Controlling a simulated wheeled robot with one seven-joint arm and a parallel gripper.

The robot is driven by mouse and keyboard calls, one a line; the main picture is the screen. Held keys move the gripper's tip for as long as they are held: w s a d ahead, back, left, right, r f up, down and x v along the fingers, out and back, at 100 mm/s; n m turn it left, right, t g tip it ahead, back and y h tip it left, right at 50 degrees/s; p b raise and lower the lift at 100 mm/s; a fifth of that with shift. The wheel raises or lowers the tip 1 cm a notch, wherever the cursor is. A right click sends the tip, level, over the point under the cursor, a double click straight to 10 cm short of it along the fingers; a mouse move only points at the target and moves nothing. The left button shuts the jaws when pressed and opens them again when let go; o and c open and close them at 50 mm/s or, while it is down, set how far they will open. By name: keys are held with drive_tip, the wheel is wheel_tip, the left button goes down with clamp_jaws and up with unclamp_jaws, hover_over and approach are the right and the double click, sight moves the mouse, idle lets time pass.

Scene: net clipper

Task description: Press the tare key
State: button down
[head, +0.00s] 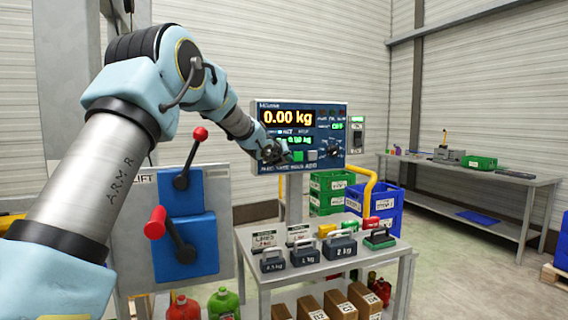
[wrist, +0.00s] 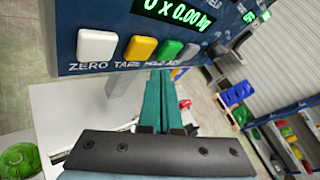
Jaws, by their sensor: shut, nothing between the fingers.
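The scale's dark blue indicator panel (head: 335,112) stands on a post and reads 0.00 kg. In the wrist view its lower edge carries a row of keys: a white key (wrist: 97,45) above the word ZERO, a yellow tare key (wrist: 140,48) above TARE, a green key (wrist: 167,52) and a pale grey key (wrist: 190,53). My gripper (head: 272,152) is at the panel's lower left and hides the left keys in the head view. In the wrist view its teal fingers (wrist: 167,76) are shut and empty, tips just below the green key. I cannot tell whether they touch the panel.
A bench (head: 330,270) below the panel holds several labelled weights, including a 2 kg weight (head: 340,247). A lever board (head: 140,220) with red-knobbed levers stands left, near my arm. Green crates (head: 328,193) and a blue crate (head: 385,212) are behind.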

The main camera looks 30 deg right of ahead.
drive_tip(key=s+b, duration=0.3)
drive_tip(key=shift+s+a, duration=0.25)
idle(0.7)
